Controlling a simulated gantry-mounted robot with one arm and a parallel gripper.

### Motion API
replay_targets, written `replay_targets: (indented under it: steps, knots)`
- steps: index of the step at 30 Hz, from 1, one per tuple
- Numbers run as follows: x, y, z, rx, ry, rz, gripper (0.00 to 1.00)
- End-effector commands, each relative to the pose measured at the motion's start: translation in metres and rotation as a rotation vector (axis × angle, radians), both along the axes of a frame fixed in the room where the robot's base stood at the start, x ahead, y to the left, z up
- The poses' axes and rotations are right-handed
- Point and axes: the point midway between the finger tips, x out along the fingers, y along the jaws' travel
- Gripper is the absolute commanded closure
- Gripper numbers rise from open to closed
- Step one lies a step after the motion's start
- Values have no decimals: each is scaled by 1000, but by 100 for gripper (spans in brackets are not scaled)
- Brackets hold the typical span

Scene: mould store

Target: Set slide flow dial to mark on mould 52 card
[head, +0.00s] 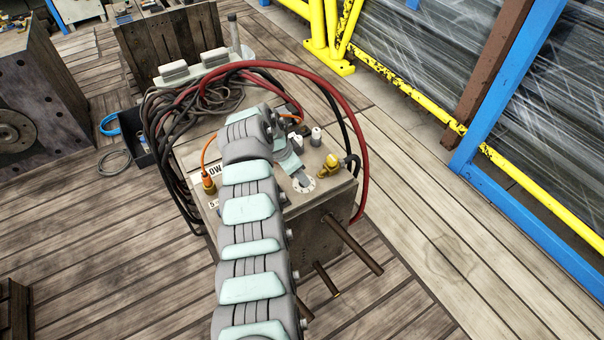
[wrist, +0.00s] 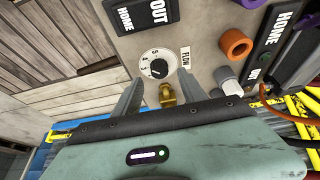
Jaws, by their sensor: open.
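The flow dial (wrist: 158,64) is a white numbered disc with a dark centre knob, beside a FLOW label (wrist: 186,57) in the wrist view. Its exact setting is too small to read surely. In the head view a white dial (head: 304,184) shows on the beige top of the mould block (head: 328,198), by my gripper (head: 297,172). In the wrist view my gripper (wrist: 158,80) is open and empty, its two fingers pointing toward the dial from either side, apparently apart from it. No card reading mould 52 can be made out; my arm hides part of the block.
A brass fitting (wrist: 167,95) sits close to the dial, between my fingers. Orange (wrist: 236,43) and purple (wrist: 227,77) ports and OUT/HOME plates (wrist: 140,14) are near. Red and black hoses (head: 352,110) arch over the block. Rods (head: 352,243) stick out in front.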

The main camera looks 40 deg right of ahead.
Motion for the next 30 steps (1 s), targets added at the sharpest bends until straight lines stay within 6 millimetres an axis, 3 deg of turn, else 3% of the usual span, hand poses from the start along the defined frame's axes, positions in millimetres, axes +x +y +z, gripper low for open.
replay_targets:
  steps: [3, 11, 30]
  knots:
    - [3, 9, 30, -4, -5, 2, 51]
    - [5, 24, 63, -1, -2, 0, 51]
    - [4, 27, 67, 1, 1, -2, 51]
